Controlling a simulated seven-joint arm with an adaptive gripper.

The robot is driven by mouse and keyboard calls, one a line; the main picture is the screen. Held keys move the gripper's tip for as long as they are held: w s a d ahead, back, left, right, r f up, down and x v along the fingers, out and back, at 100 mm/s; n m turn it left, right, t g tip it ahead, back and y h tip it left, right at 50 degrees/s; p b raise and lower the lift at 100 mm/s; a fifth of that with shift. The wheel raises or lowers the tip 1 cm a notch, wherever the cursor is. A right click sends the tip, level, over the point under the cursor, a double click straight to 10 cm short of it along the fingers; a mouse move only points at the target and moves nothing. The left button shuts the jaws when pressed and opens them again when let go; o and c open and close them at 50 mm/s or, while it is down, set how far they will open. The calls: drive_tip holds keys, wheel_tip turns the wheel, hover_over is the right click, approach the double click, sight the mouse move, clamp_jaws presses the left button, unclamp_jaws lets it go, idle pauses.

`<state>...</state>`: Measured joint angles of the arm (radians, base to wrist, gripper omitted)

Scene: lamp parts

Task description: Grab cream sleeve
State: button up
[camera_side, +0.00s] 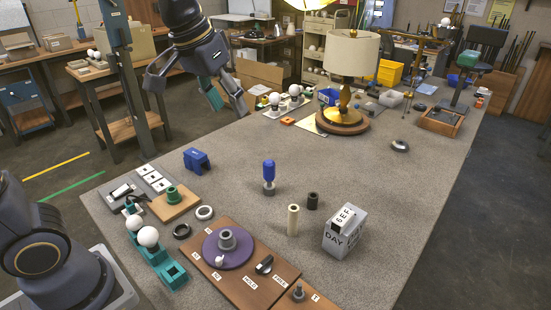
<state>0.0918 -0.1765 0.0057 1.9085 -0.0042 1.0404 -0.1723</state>
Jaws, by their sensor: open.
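The cream sleeve (293,219) is a small pale upright cylinder. It stands on the grey table near the middle front, just left of the DAY block and next to a dark sleeve (312,201). My gripper (188,94) is open and empty. It hangs high at the upper left, over the far left edge of the table, well away from the cream sleeve. Nothing covers the cream sleeve.
A blue-topped part (269,176) stands behind the cream sleeve. The grey DAY block (345,232) is to its right. A brown board (240,272) with a purple disc lies in front. A large lamp (350,58) stands at the back. The table centre is mostly clear.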

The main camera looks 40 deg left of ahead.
drive_tip(key=w+d+f+g, duration=0.2)
drive_tip(key=w+d+f, duration=0.25)
drive_tip(key=w, duration=0.35)
drive_tip(key=g, duration=0.1)
hover_over(293, 218)
drive_tip(key=a, duration=0.2)
wheel_tip(293, 218, down, 7)
drive_tip(key=shift+m+g, duration=0.6)
drive_tip(key=shift+w+d+f, duration=0.15)
drive_tip(key=shift+d+f, duration=0.05)
drive_tip(key=shift+f, duration=3.5)
drive_tip(key=shift+w+d+f, duration=0.2)
drive_tip(key=shift+d+f, duration=0.05)
drive_tip(key=shift+f, duration=3.45)
drive_tip(key=shift+w+d+f, duration=0.15)
drive_tip(key=shift+d+f, duration=0.05)
drive_tip(key=shift+f, duration=3.5)
drive_tip(key=shift+c, duration=0.4)
clamp_jaws()
